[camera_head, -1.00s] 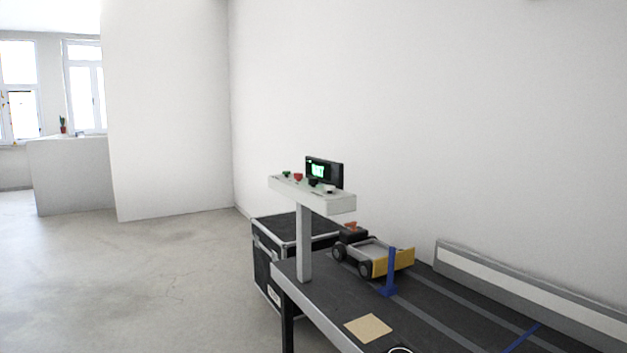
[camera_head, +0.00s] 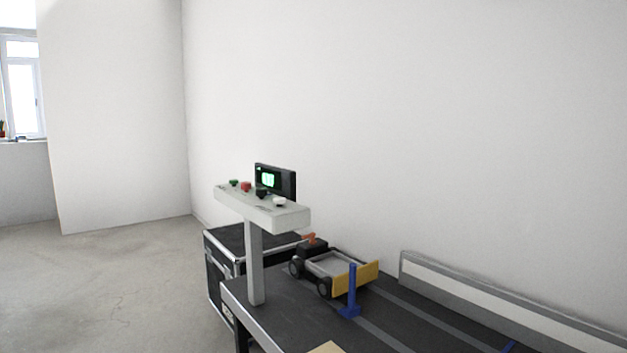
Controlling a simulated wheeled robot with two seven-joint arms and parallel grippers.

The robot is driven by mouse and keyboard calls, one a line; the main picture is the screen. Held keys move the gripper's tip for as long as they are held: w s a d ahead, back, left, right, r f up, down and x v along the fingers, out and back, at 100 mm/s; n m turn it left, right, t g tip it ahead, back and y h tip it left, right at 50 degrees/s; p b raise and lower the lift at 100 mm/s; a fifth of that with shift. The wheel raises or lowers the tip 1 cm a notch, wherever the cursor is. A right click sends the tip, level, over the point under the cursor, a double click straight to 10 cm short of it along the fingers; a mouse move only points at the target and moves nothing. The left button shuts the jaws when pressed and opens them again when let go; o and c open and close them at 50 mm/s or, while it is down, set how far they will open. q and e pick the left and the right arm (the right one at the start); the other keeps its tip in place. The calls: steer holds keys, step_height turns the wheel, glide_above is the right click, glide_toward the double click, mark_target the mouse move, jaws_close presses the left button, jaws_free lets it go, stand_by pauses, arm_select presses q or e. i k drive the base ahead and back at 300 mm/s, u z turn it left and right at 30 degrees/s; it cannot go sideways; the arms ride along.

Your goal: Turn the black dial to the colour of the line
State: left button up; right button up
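The black dial (camera_head: 261,193) sits on a white control panel (camera_head: 290,217) on top of a grey post. It is small, and I cannot tell which way it points. A dark screen (camera_head: 287,184) with a bright green display stands behind it. A short piece of blue line (camera_head: 510,347) shows on the dark table (camera_head: 300,330) at the lower right edge. Neither of my grippers is in view.
A green button (camera_head: 234,183), a red button (camera_head: 246,187) and a white knob (camera_head: 279,202) share the panel. A small yellow-ended cart (camera_head: 335,271) and a blue post (camera_head: 351,297) stand on the table. A black case (camera_head: 255,240) stands behind. Open floor lies left.

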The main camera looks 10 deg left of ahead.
mark_target(260, 192)
steer(key=u, duration=0.15)
steer(key=i, duration=0.8)
steer(key=u, duration=0.6)
